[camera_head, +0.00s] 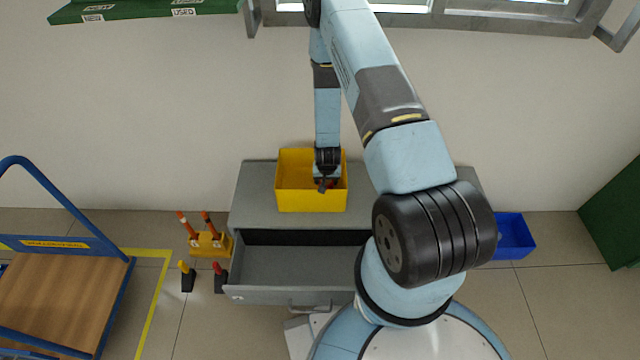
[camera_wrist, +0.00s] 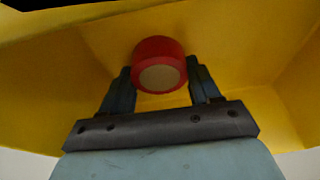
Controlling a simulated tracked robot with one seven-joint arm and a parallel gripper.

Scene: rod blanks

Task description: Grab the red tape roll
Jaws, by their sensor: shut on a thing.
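The red tape roll (camera_wrist: 158,48) shows in the wrist view between the two fingers of my gripper (camera_wrist: 160,82). Its round pale end faces the camera. My gripper is shut on it. Around it are the yellow walls of a bin (camera_wrist: 255,62). In the head view the yellow bin (camera_head: 312,201) stands on top of a grey cabinet, and my gripper (camera_head: 326,186) reaches down inside it. Only a small bit of red (camera_head: 333,184) shows there beside the gripper. Whether the roll touches the bin floor cannot be told.
The grey cabinet (camera_head: 255,200) has an open, empty-looking drawer (camera_head: 290,268) in front. A blue bin (camera_head: 515,236) is on the right. Orange-handled tools in a yellow holder (camera_head: 208,245) stand at left, near a wooden-decked trolley (camera_head: 60,290). A green shelf (camera_head: 140,10) hangs at upper left.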

